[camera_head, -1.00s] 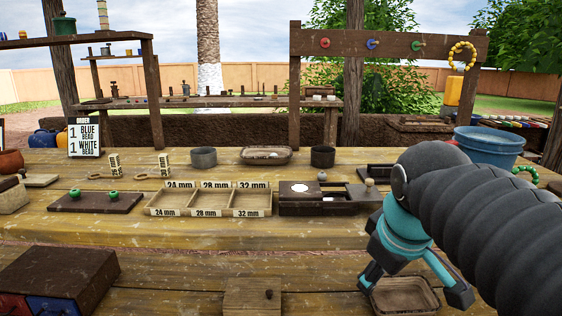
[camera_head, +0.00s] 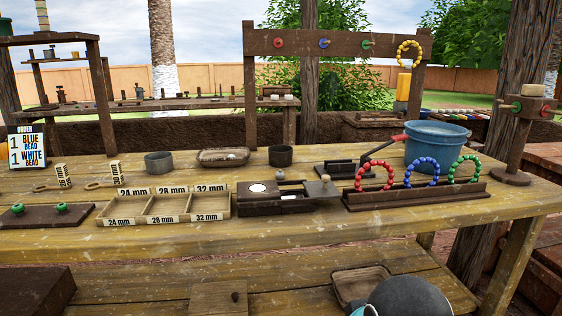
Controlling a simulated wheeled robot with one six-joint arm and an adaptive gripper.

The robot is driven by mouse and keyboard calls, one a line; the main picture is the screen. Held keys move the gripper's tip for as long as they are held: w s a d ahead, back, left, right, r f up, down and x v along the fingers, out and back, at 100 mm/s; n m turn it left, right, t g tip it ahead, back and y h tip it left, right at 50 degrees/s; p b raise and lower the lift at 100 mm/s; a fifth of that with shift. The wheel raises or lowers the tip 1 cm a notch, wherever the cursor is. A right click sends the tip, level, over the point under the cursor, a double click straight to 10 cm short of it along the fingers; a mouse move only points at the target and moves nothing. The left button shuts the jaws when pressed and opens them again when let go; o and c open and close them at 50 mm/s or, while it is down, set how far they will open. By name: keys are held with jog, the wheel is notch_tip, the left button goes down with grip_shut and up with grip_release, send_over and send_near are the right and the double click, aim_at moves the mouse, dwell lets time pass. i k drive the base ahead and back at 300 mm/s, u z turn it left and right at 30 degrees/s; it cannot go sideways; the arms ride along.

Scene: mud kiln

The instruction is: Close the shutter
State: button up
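A dark wooden box device (camera_head: 262,207) stands on the table in the middle of the view. It has a white round spot (camera_head: 257,188) on top, a small opening beside that, and a pale round knob (camera_head: 325,179) at its right end. No part is clearly marked as the shutter; it may be the sliding piece of this device, and I cannot tell how far it stands open. My arm shows only as a dark rounded part with a bit of teal at the bottom edge, below and right of the device. My gripper's fingers are out of view.
A sorting tray (camera_head: 163,219) with size labels sits left of the device. A rack (camera_head: 415,197) with red, blue and green bead rings stands to its right, before a blue tub (camera_head: 436,145). A red-handled lever tool (camera_head: 378,149) is behind. The table front is clear.

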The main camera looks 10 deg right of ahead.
aim_at(324, 189)
jog(key=k, duration=1.1)
jog(key=u, duration=0.8)
jog(key=i, duration=0.85)
jog(key=z, duration=0.8)
jog(key=i, duration=0.55)
jog(key=z, duration=0.6)
